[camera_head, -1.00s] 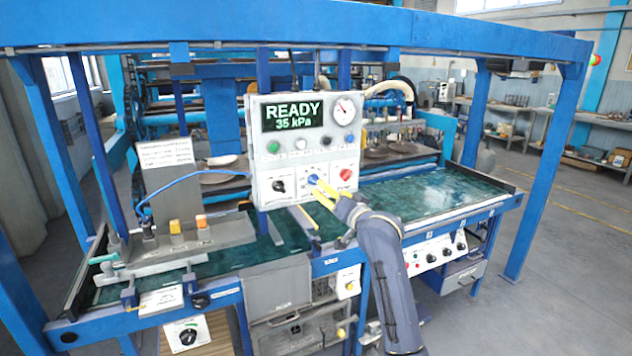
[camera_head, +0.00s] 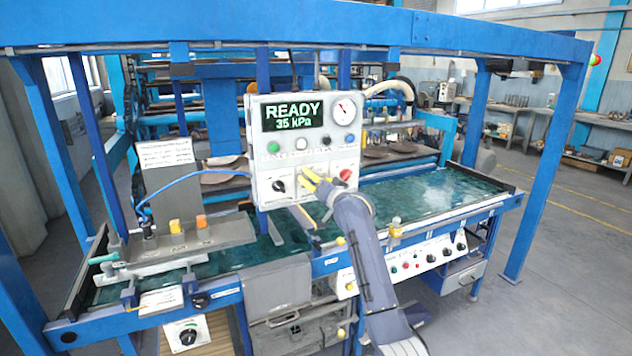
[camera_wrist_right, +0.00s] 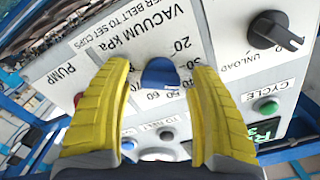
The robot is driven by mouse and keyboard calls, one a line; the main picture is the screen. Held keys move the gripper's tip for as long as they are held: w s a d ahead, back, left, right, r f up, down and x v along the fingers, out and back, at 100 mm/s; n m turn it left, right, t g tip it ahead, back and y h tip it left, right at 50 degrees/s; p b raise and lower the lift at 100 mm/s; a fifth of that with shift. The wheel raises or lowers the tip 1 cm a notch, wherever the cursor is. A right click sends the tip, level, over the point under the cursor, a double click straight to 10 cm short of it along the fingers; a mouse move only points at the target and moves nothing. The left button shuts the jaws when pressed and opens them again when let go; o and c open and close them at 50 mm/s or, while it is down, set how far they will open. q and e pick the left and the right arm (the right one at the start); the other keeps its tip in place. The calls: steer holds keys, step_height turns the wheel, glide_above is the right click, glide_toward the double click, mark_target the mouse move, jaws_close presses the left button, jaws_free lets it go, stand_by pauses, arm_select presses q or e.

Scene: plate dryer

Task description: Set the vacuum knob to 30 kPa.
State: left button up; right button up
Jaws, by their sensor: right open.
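The blue vacuum knob (camera_wrist_right: 160,73) sits on the white control panel (camera_head: 262,150), under the label VACUUM kPa in the right wrist view. Numbers including 20, 50 and 60 ring it; I cannot tell its exact pointing. My right gripper (camera_wrist_right: 160,100) is open, with its yellow fingers on either side of the knob; contact is not clear. In the head view the gripper (camera_head: 312,184) covers the knob. The display (camera_head: 293,116) reads READY, 35 kPa. The round gauge (camera_head: 346,107) is beside it. My left gripper is not in view.
A black knob (camera_head: 279,186) is left of my right gripper on the panel and a red knob (camera_head: 346,175) is right of it. A green button (camera_head: 272,146) is above. The wet green table surface (camera_head: 430,195) is clear to the right.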

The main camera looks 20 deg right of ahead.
steer(key=shift+c, duration=0.4)
jaws_close()
steer(key=shift+r, duration=0.15)
